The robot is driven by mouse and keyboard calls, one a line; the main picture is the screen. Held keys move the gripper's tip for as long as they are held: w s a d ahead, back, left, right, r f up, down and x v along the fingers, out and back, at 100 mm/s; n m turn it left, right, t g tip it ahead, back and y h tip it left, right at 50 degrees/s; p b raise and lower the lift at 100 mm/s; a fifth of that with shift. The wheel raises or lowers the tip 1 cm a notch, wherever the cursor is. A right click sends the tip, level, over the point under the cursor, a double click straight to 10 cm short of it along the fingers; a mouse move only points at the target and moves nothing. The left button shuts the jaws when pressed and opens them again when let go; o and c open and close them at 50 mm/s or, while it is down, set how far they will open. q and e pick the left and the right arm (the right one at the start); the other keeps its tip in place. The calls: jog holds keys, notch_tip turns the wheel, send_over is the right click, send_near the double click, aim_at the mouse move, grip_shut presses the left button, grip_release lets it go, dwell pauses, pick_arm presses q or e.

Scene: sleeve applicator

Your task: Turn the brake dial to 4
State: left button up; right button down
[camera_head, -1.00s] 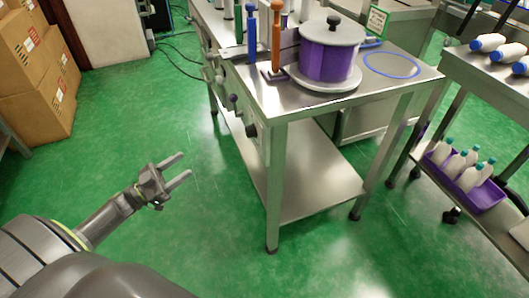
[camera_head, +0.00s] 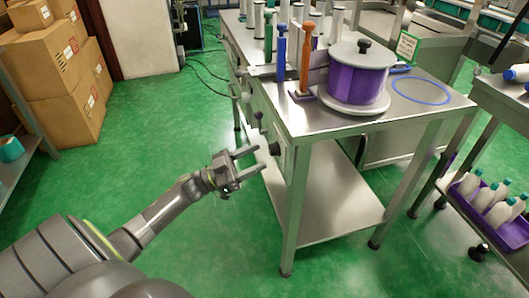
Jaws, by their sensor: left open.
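A small dark round knob (camera_head: 274,149), which looks like the brake dial, sits on the left side face of the steel machine table (camera_head: 345,122), near its front corner. Its numbers are too small to read, so I cannot tell its setting. A second dark knob (camera_head: 259,116) sits farther back on the same side. My left gripper (camera_head: 260,157) is open and empty, its two fingers pointing right toward the front knob. The fingertips appear close to it in the picture; I cannot tell whether they touch. My right gripper is not in view.
On the table stand a purple film roll (camera_head: 354,84), an orange-handled post (camera_head: 306,58), a blue-handled post (camera_head: 281,52) and a blue ring (camera_head: 421,91). A purple crate of bottles (camera_head: 490,206) is at right. Cardboard boxes (camera_head: 55,70) stand at left. The green floor between is clear.

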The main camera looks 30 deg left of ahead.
aim_at(270, 151)
pick_arm(q)
jog(key=shift+x, duration=1.75)
jog(key=c, duration=1)
jog(key=shift+m, duration=0.3)
